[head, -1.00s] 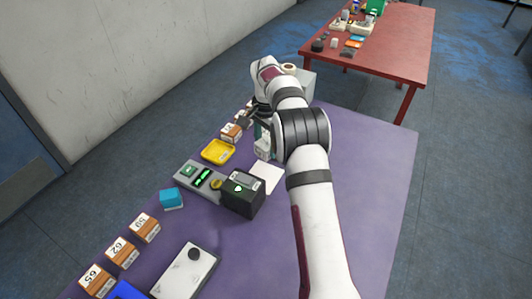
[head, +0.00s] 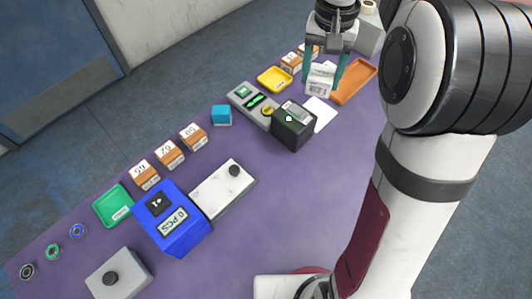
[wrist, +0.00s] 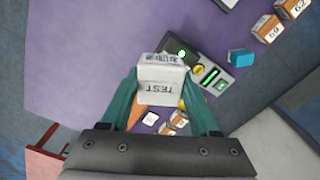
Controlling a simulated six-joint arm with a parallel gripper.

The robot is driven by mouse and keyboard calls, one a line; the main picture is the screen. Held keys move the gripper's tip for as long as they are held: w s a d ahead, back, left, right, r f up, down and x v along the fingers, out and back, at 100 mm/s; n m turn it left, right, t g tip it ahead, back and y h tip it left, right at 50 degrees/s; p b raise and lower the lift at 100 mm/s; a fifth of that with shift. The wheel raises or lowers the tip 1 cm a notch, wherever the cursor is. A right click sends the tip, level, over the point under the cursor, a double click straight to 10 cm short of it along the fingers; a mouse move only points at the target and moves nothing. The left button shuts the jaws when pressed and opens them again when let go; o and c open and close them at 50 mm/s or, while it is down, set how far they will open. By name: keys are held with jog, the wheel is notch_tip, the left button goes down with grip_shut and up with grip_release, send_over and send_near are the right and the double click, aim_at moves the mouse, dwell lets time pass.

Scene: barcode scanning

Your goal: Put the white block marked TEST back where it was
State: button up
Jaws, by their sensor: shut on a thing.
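The white block marked TEST (wrist: 160,92) is held between the two teal fingers of my gripper (wrist: 164,100) in the wrist view. Its TEST lettering shows upside down there, with a barcode on the neighbouring face. In the head view my gripper (head: 322,82) points down, shut on the white block (head: 319,84). The block is just beyond the white square mat (head: 321,112), between the yellow tray (head: 273,80) and the orange tray (head: 355,84). I cannot tell whether its base touches the table.
A black scanner box (head: 293,128) with a green light stands before the mat, beside a grey panel (head: 250,103). A cyan block (head: 221,115), numbered boxes (head: 169,154) and a blue counter (head: 172,222) lie left and nearer. Open purple table (head: 285,200) lies in front.

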jog(key=s+a+n, duration=0.2)
jog(key=s, duration=0.1)
jog(key=m, duration=0.7)
send_over(265, 158)
notch_tip(265, 158, down, 16)
jog(key=shift+m, duration=0.3)
notch_tip(265, 158, down, 9)
jog(key=shift+w+r, duration=0.1)
jog(key=shift+r, duration=0.05)
jog(key=o, duration=1.5)
jog(key=shift+c, duration=0.2)
